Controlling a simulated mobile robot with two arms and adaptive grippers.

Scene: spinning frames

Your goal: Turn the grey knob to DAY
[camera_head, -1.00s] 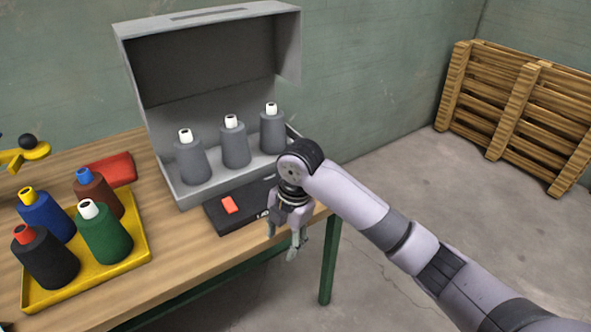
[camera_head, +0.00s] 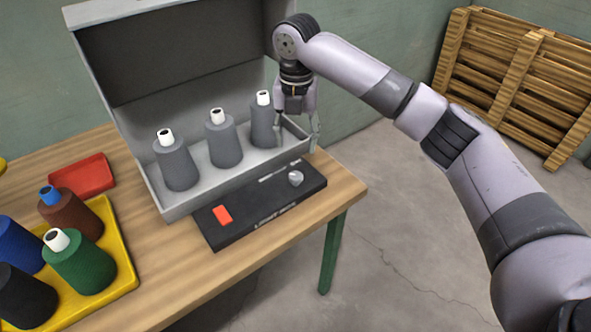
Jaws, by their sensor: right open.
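The grey knob (camera_head: 296,178) is a small round knob on the right part of a black control panel (camera_head: 262,213). The panel lies on the table along the front of the grey case. A red rocker or button (camera_head: 223,215) sits at the panel's left. The pale lettering on the panel is too small to read, so I cannot tell the knob's setting. My right gripper (camera_head: 297,154) is open and empty, fingers pointing down, above and just behind the knob in the picture. It does not appear to hold the knob. My left gripper is not in view.
The open grey case (camera_head: 183,204) holds three grey spools, the rightmost (camera_head: 264,127) close beside my right gripper. A yellow tray (camera_head: 129,270) with several coloured spools and a red flat item (camera_head: 80,176) are at left.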

